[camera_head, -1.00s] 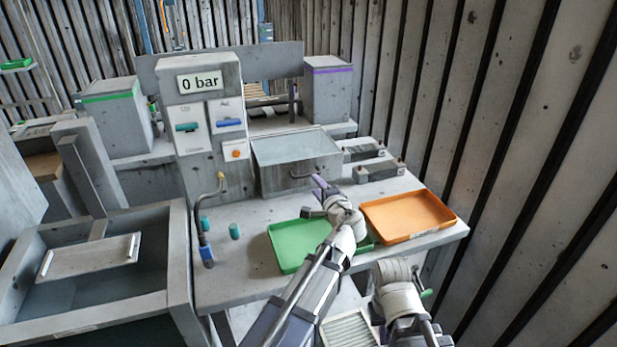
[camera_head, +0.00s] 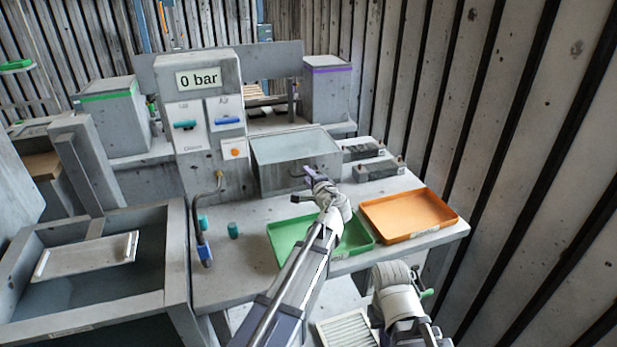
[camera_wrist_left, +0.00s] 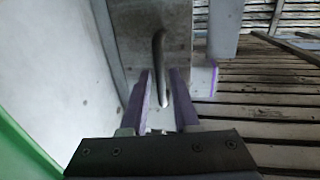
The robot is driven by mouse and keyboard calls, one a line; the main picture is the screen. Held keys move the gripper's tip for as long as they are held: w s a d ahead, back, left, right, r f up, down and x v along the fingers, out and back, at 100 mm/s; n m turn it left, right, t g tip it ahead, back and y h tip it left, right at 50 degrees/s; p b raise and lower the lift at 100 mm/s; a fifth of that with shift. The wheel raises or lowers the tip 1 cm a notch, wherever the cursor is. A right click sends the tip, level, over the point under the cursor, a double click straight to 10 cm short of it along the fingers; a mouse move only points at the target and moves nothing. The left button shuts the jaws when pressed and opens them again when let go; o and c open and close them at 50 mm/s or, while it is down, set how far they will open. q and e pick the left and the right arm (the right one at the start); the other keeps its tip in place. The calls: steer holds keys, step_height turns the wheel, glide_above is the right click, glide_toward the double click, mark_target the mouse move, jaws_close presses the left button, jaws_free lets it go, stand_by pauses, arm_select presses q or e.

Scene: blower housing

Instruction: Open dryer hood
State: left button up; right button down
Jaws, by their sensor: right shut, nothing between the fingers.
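The dryer hood is the grey box with a glassy top (camera_head: 292,146) at the back middle of the bench. It looks closed. Its dark bar handle is on the front face, mostly hidden by my gripper in the head view; in the left wrist view the handle (camera_wrist_left: 159,65) hangs between the fingers. My left gripper (camera_head: 310,172), with purple fingers, is at the hood front. It is open, with the fingers apart on either side of the handle's lower end; I cannot tell whether they touch it. My right gripper (camera_head: 427,293), with a green finger, is shut and empty, low at the right.
A green tray (camera_head: 285,257) lies under my left arm, and an orange tray (camera_head: 440,230) is to its right. A panel reading "0 bar" (camera_head: 199,79) with levers stands left of the hood. Dark blocks (camera_head: 378,171) lie right of it. A basin (camera_head: 140,307) is at left.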

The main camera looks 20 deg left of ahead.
arm_select(q)
jaws_close()
stand_by(1.1)
